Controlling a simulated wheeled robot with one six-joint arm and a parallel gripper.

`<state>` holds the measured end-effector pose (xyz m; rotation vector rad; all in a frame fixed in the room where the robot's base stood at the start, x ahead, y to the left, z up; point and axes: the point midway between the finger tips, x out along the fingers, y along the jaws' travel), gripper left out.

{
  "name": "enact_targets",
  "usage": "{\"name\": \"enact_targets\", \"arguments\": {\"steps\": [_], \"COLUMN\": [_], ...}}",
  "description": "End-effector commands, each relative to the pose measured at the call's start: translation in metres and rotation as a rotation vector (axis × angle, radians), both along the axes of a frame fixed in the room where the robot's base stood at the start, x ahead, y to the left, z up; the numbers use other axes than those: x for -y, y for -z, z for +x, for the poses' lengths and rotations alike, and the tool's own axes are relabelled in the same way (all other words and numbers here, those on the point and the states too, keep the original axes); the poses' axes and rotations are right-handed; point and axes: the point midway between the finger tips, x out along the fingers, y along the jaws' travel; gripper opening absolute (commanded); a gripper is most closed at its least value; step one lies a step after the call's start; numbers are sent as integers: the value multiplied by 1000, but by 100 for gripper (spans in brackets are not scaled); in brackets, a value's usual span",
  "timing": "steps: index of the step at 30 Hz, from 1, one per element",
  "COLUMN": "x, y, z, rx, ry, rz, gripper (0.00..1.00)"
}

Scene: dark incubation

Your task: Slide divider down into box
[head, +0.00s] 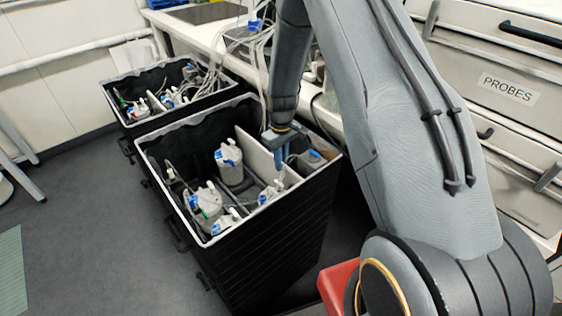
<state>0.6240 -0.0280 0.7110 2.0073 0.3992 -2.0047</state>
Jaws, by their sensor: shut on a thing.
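The box (288,235) is a tall black bin with a pale liner rim, standing in front of my arm. The divider (256,153) is a flat pale panel standing upright in it, across the right part of the inside. Its lower edge is hidden behind bottles and the box's inside. My gripper (280,160) points down over the box, with its blue fingers shut on the divider near its top edge. The exact contact is small and partly hidden.
Several white bottles with blue clips (229,163) stand in the box, close to the divider. A grey container (310,158) sits right of it. A second black bin (150,126) stands behind left. A bench (205,35) and drawers (510,90) border the right. Floor (80,220) is free at left.

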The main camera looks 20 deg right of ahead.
Motion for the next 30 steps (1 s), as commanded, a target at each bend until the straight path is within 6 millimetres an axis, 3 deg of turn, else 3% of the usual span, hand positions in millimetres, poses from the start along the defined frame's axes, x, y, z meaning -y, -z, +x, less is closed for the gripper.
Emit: {"name": "enact_targets", "arguments": {"steps": [27, 28, 30], "x": [0, 0, 0], "y": [23, 24, 23], "z": [-1, -2, -2], "rx": [-3, -4, -4], "ry": [0, 0, 0], "rz": [0, 1, 0], "gripper": [0, 12, 24]}}
